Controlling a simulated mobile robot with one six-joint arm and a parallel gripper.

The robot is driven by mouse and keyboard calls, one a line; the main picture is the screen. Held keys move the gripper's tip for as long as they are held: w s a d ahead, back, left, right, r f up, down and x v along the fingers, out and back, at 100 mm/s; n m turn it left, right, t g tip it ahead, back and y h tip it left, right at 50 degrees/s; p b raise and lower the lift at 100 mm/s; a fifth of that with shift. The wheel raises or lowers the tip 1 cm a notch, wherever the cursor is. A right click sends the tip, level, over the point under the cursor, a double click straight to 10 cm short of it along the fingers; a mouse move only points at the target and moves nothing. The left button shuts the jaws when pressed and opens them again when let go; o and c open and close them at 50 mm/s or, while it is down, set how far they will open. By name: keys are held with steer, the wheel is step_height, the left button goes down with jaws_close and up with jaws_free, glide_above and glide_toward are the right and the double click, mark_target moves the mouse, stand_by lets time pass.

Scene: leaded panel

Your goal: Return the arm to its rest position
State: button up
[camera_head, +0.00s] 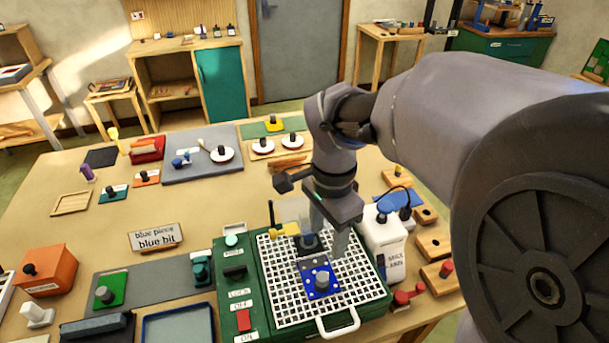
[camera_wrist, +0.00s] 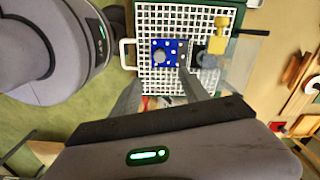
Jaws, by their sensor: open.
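My gripper (camera_head: 322,237) is open and points down over the green machine with a white grid top (camera_head: 272,268). A blue piece with white spots and a grey knob (camera_head: 321,281) lies on the grid below and in front of my gripper. The blue piece also shows in the wrist view (camera_wrist: 169,52), near a dark block (camera_wrist: 207,60). Nothing shows between the fingers. My arm reaches in from the right in the head view.
A white container (camera_head: 387,245) with dark knobs stands right of the grid. An orange box (camera_head: 45,272) is at far left. Wooden blocks (camera_head: 433,243) line the table's right edge. Bare tabletop (camera_head: 120,205) lies left of centre.

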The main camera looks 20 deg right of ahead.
steer(key=s+a+f+n+t+y+b, duration=0.1)
steer(key=s+a+f+n+t+b, duration=0.2)
steer(key=s+n+b, duration=0.2)
steer(key=s+a+f+n+t+y+b, duration=0.1)
steer(key=s+a+f+n+t+b, duration=0.1)
steer(key=s+n+b, duration=0.3)
steer(key=shift+s+a+f+n+t+b, duration=0.4)
steer(key=shift+f+b, duration=0.35)
steer(key=shift+b, duration=0.45)
